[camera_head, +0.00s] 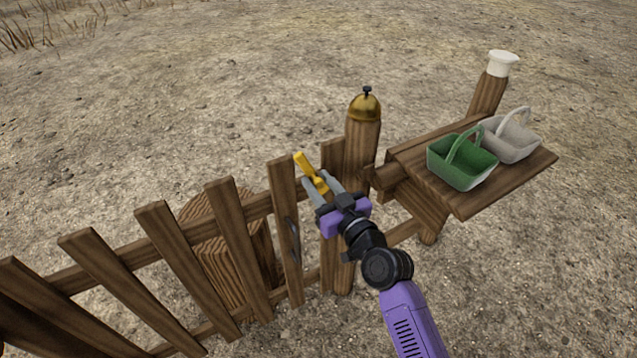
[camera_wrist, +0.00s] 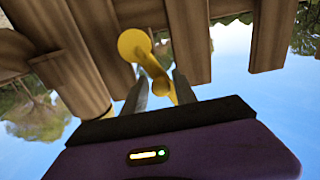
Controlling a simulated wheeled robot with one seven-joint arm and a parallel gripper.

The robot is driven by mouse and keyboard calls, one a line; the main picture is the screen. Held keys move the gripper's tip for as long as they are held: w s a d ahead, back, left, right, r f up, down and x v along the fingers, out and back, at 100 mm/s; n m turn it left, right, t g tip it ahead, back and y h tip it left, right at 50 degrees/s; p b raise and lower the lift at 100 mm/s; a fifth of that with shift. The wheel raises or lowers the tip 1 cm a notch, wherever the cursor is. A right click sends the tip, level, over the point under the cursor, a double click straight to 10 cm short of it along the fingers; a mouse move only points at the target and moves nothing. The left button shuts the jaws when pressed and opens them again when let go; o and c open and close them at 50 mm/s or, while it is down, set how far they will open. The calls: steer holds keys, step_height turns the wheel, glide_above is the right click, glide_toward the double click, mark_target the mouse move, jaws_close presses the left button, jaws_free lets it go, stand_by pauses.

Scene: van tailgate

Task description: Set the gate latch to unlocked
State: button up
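The gate latch is a yellow lever (camera_head: 304,165) at the top of the wooden gate (camera_head: 232,232), near the gate post. In the head view its free-looking upper end points up and left. In the wrist view the latch (camera_wrist: 135,46) shows a round end against the boards, and its arm runs down between my fingers. My gripper (camera_head: 322,185) reaches the latch from the front, one finger on each side of it. In the wrist view my gripper (camera_wrist: 161,92) has its fingers apart, with a small gap beside the lever. Part of the latch is hidden by my fingers.
A post with a brass bell (camera_head: 366,105) stands just right of the latch. A wooden shelf (camera_head: 500,200) further right holds a green basket (camera_head: 461,165) and a grey basket (camera_head: 512,140). A white-capped post (camera_head: 502,63) stands behind it. A stump (camera_head: 225,245) is behind the gate.

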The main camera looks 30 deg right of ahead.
steer(key=shift+a, duration=0.1)
jaws_close()
steer(key=shift+a, duration=0.1)
steer(key=shift+a+f, duration=0.1)
steer(key=shift+a, duration=0.2)
stand_by(0.5)
steer(key=shift+d+m, duration=0.25)
steer(key=shift+m, duration=0.25)
steer(key=o, duration=0.7)
jaws_free()
steer(key=shift+d, duration=0.25)
